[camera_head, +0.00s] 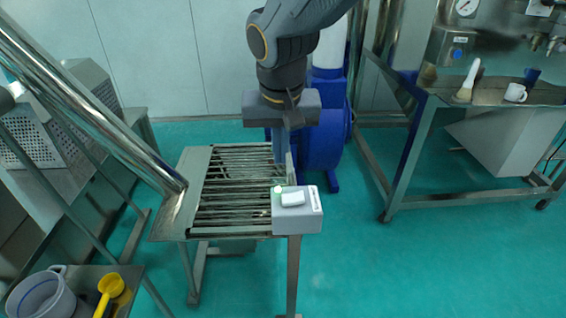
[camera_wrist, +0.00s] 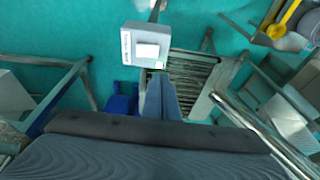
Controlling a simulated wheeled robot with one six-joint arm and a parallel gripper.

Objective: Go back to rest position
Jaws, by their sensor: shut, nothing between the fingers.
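My gripper (camera_head: 284,158) hangs from my arm over the right rear part of the slatted metal sieve table (camera_head: 180,215), pointing down. In the wrist view its fingers (camera_wrist: 162,98) are pressed together with nothing between them. The grey control box (camera_head: 297,219) sits on the front right corner of the table, just in front of the fingertips. It has a white rocker-like button (camera_head: 292,199) and a lit green lamp (camera_head: 278,189). The box also shows in the wrist view (camera_wrist: 135,48), apart from the fingers there.
A blue machine (camera_head: 324,145) stands behind the table. At right, a metal bench (camera_head: 430,98) holds a brush (camera_head: 468,82) and a white mug (camera_head: 515,93). At lower left are a bucket (camera_head: 40,298) and yellow scoop (camera_head: 109,288). A slanted steel pipe (camera_head: 90,110) crosses the left. Green floor is clear at front right.

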